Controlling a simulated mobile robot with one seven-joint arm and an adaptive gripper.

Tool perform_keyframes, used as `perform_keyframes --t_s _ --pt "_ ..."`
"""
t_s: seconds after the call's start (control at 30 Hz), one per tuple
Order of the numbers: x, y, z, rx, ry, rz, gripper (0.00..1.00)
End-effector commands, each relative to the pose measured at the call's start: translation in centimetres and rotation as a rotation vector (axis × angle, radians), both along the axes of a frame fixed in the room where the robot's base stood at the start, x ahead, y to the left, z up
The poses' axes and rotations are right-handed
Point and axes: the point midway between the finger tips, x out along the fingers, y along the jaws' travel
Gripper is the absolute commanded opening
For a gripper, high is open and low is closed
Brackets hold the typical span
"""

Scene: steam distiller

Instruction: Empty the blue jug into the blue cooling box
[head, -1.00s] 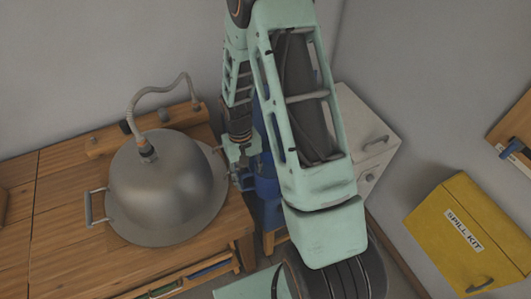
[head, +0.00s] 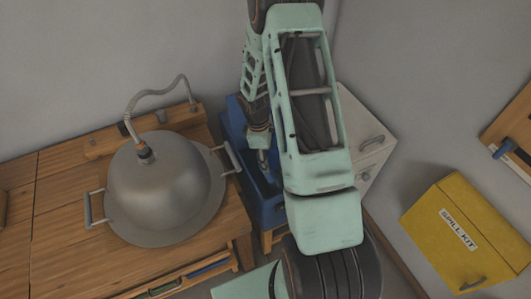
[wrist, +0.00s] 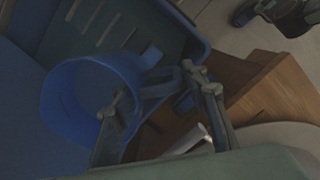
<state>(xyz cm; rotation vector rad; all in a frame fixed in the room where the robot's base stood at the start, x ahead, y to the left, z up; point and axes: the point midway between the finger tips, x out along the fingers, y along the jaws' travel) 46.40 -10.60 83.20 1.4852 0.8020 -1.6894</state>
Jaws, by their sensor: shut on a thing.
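The blue jug (wrist: 82,70) shows in the wrist view, with its round open mouth facing the camera. My gripper (wrist: 160,85) is shut on the jug's handle, with one finger on each side of it. The blue cooling box (head: 268,209) stands right of the bench in the head view, partly hidden by my arm. Its wall and rim (wrist: 190,28) show behind the jug in the wrist view. My gripper (head: 263,160) is over the box in the head view. The jug cannot be made out there. Its contents and exact tilt are unclear.
A steel domed still (head: 160,185) with side handles and a hose stands on the wooden bench (head: 60,220), close left of the box. A white cabinet (head: 365,130) stands behind my arm. A yellow spill kit box (head: 465,230) is at the right.

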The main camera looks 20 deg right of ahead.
Motion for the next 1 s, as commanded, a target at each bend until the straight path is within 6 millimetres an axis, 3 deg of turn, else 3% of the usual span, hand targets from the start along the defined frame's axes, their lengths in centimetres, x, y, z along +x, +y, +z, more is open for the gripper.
perform_keyframes --t_s 1.0 --pt "2.4 -11.1 -0.9 0.007 -0.008 0.852 0.0"
